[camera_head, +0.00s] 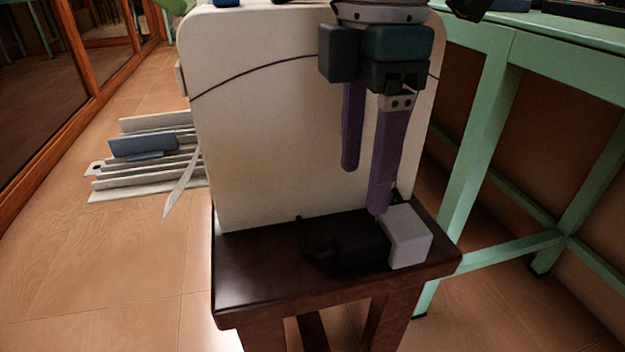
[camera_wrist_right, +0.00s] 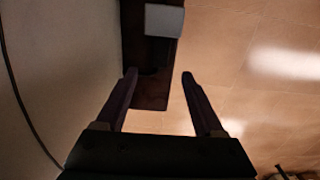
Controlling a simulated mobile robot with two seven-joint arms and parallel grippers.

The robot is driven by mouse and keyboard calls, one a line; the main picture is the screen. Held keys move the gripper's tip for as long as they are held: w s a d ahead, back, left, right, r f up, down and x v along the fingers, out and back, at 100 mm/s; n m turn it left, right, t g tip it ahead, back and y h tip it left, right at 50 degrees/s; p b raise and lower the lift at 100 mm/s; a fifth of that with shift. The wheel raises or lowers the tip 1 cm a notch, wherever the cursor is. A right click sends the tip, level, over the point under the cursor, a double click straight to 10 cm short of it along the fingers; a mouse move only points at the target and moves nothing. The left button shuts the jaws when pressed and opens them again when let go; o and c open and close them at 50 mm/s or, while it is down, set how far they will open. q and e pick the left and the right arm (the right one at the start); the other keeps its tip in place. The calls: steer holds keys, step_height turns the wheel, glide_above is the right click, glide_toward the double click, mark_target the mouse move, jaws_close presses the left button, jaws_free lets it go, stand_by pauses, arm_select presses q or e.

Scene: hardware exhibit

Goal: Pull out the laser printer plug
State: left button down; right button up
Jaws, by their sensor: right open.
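A black plug (camera_head: 358,240) with a dark cord lies on the dark wooden stool (camera_head: 300,292). Its right end meets a light grey block (camera_head: 410,238), apparently its socket. In the right wrist view the block (camera_wrist_right: 163,20) is at the top, and the plug is too dark to make out clearly. My right gripper (camera_head: 363,190) points down with its purple fingers apart and empty. Its fingertips are above and a little behind the plug. In its wrist view the gripper (camera_wrist_right: 159,73) also shows open. My left gripper is out of view.
A tall cream panel (camera_head: 265,150) with a dark curved line stands close behind the gripper. Grey slats (camera_head: 150,170) and a blue piece stick out at its left. A green table frame (camera_head: 480,150) stands at the right. Tiled floor is open at the front left.

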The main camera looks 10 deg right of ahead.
mark_target(355, 237)
step_height(355, 237, down, 9)
steer(key=b, duration=0.4)
jaws_close()
stand_by(0.5)
steer(key=shift+r, duration=0.1)
stand_by(0.7)
